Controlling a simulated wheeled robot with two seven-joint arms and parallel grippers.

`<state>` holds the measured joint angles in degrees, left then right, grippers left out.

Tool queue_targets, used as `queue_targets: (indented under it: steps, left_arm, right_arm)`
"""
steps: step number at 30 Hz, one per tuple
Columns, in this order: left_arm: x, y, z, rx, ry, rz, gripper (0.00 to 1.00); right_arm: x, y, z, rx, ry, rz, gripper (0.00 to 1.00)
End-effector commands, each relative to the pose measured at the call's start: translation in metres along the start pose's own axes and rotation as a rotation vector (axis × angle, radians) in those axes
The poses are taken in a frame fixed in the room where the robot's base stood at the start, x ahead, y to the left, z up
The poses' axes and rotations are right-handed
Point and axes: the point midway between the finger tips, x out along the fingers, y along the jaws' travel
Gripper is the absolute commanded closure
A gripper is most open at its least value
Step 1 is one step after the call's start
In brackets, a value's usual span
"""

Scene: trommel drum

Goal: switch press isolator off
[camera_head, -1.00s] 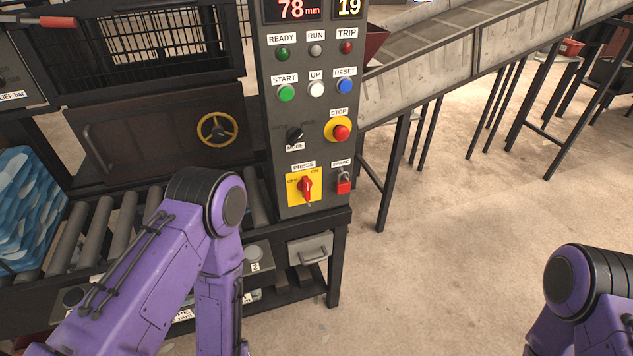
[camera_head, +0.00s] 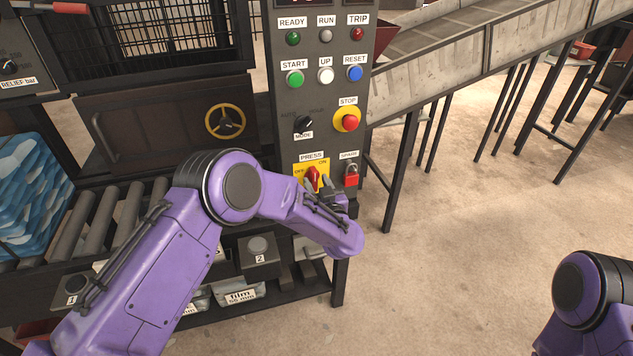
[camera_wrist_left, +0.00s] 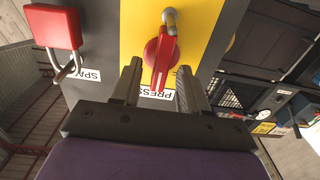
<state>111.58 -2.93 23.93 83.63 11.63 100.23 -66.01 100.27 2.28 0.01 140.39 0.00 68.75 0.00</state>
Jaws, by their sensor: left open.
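The press isolator is a red rotary handle (camera_head: 313,175) on a yellow plate (camera_head: 299,169) marked OFF and ON, low on the grey control panel. The left wrist view shows the red handle (camera_wrist_left: 158,52) upside down, with a grey metal loop at its far end. My left gripper (camera_head: 328,184) is open at the plate and partly covers it. In the left wrist view, its two fingertips (camera_wrist_left: 158,68) stand on either side of the handle, with gaps showing. I cannot tell whether they touch the panel. My right gripper is out of view.
A red padlock (camera_head: 351,179) hangs under the SPARE label beside the isolator, close to my left gripper. The yellow-ringed STOP button (camera_head: 348,120) and MODE knob (camera_head: 304,124) are above. A roller conveyor (camera_head: 105,215) lies left. Open floor (camera_head: 470,240) lies right.

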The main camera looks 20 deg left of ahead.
Motion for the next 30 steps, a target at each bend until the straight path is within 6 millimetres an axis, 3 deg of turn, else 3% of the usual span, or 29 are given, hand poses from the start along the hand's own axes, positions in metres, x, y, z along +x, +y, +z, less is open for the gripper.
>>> queue_targets:
  steps: [9,10,14,30]
  left_arm:
    - [0.0069,-0.0001,0.0008,0.002,0.000,0.002,0.56]
    - [0.0068,-0.0001,0.0008,0.002,0.000,0.002,0.60]
    - [0.0067,-0.0001,0.0008,0.002,0.000,0.002,1.00]
    - [0.0068,-0.0009,0.0021,-0.115,0.000,0.001,1.00]
  right_arm:
    - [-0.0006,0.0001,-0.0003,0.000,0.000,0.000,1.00]
    - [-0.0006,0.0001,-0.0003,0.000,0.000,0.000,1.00]
    - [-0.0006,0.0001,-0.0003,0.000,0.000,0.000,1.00]
    - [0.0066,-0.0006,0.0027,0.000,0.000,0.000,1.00]
